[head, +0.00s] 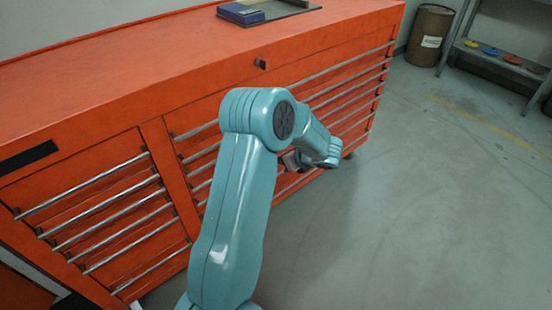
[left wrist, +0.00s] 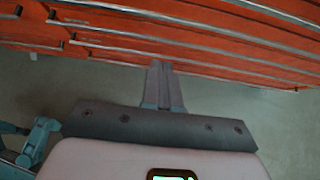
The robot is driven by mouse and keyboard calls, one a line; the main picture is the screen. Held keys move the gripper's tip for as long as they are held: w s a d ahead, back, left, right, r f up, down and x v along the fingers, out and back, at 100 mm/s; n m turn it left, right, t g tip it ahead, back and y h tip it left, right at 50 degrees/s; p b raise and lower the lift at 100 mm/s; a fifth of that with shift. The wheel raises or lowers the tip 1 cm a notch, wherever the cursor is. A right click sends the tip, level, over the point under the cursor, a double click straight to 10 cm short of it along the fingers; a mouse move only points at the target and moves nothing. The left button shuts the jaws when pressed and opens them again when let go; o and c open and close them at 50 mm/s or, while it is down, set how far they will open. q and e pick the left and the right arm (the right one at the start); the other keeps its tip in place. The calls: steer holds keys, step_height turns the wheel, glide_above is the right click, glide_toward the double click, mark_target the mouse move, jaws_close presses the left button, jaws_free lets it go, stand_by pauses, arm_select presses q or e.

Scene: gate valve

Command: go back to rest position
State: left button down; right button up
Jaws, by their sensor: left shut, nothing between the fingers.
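My left gripper (left wrist: 160,68) shows in the left wrist view with its two grey fingers closed together and nothing between them. It points toward the orange cabinet's drawer fronts. In the head view my teal left arm rises from the bottom, bends at the elbow and reaches down in front of the cabinet. The gripper (head: 290,160) is small there and partly hidden behind the arm. I cannot tell the exact gap between fingertips and drawers. My right gripper is not in view. No gate valve shows.
The orange tool cabinet (head: 95,90) with silver drawer handles stands close in front. A blue box (head: 241,13) lies on a dark plate on its top. A brown drum (head: 430,35) and a metal shelf (head: 500,58) with coloured discs stand at the back right. The grey floor at right is clear.

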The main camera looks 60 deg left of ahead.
arm_select(q)
steer(key=d+f+n+h, duration=0.2)
steer(key=d+f+h, duration=0.4)
steer(key=d, duration=0.7)
steer(key=d+f+n+h, duration=0.25)
steer(key=d+f, duration=0.55)
steer(key=d, duration=0.5)
steer(key=s+d+f+n+t+h, duration=0.1)
steer(key=s+d+f+n+h, duration=0.1)
steer(key=s+d+n, duration=0.6)
steer(key=s+d+f+n+t+h, duration=0.1)
steer(key=d+f+n+t+h, duration=0.3)
steer(key=d, duration=0.8)
step_height(320, 180, up, 17)
steer(key=g+y+p, duration=0.1)
steer(key=g+p, duration=0.1)
steer(key=p, duration=1.3)
steer(key=shift+w+a+n+p, duration=0.25)
steer(key=shift+w+n+p, duration=0.05)
steer(key=shift+n, duration=0.05)
steer(key=shift+f, duration=0.15)
